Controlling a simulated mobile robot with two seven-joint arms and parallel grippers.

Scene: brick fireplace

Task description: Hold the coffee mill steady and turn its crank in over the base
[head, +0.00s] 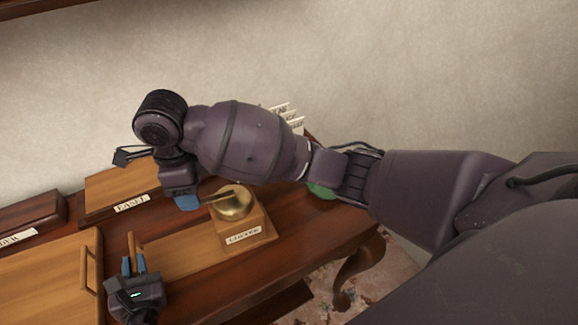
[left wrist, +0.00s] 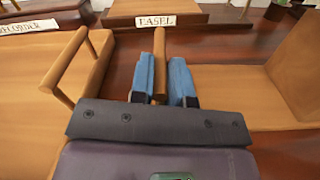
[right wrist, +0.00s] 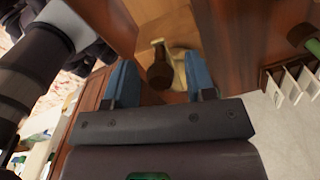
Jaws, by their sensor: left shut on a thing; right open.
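The coffee mill (head: 256,225) is a wooden block with a brass dome (head: 234,207) and a label on its front. A wooden board (head: 185,248) extends left from it. My left gripper (head: 134,265) is shut on an upright wooden bar (left wrist: 159,60) by the board's left end. The crank points left from the dome in the head view; its brown knob (right wrist: 159,74) shows in the right wrist view. My right gripper (right wrist: 163,85) is open, with the knob between its blue fingers in that view; contact cannot be told. In the head view, the right gripper (head: 187,202) hides the knob.
A wooden box with a loop handle (head: 87,268) stands left of my left gripper. The easel's wooden board (head: 115,188) and label lie behind. White cards (head: 283,113) and a green object (head: 321,191) are behind my right arm. The table's right edge is near the mill.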

